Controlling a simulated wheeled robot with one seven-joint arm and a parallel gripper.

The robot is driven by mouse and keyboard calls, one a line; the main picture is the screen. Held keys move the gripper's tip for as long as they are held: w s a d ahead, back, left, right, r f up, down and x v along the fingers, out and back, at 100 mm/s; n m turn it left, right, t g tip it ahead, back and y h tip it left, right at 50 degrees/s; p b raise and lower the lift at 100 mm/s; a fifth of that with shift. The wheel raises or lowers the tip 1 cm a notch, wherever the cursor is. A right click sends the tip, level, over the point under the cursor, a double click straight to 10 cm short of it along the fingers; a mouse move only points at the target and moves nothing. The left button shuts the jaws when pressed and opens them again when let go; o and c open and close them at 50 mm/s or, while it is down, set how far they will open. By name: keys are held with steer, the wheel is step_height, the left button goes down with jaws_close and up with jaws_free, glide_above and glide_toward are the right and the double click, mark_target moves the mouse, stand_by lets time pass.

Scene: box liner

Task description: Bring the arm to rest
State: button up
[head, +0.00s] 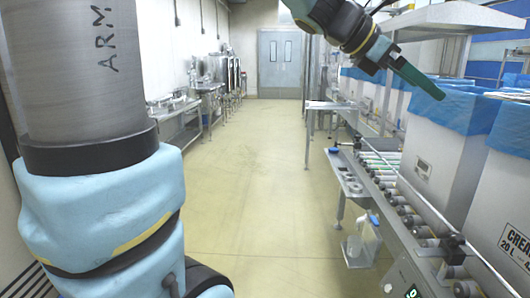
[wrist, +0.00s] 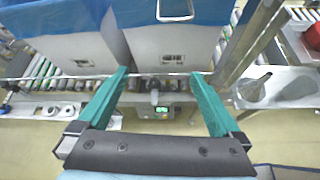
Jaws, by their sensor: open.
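My gripper (head: 417,80) is at the upper right of the head view, with its green fingers reaching over toward the lined boxes on the conveyor. In the wrist view my gripper (wrist: 160,82) has its two green fingers spread wide apart, with nothing held between them. The fingers are over the front of two white boxes, one of them the left box (wrist: 80,52), the other the right box (wrist: 178,50). My arm comes down from the top edge of the head view. Whether the fingertips touch a box cannot be told.
White boxes with blue liners (head: 442,112) stand along a roller conveyor (head: 395,190) at right. A metal shelf (head: 450,20) rises behind them. The yellow floor (head: 262,190) is open toward grey doors (head: 280,62).

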steer(key=w+a+f+m+t+y, duration=0.1)
steer(key=w+a+f+m+y, duration=0.15)
steer(key=a+f, duration=0.6)
steer(key=w+a+f+m+y, duration=0.2)
steer(key=a+f+m+y, duration=0.2)
steer(key=a+f, duration=0.4)
steer(key=s+a+f+m+y, duration=0.1)
steer(key=a+f+m+y, duration=0.1)
steer(key=a+f+m, duration=0.3)
steer(key=s+a+f+m+y, duration=0.2)
steer(key=a+f+m, duration=0.3)
steer(key=a, duration=0.8)
step_height(320, 180, down, 3)
steer(key=shift+s+r+m+y, duration=0.15)
steer(key=shift+s+m+y, duration=0.2)
steer(key=shift+y, duration=0.2)
steer(key=shift+w, duration=0.1)
steer(key=shift+c, duration=0.2)
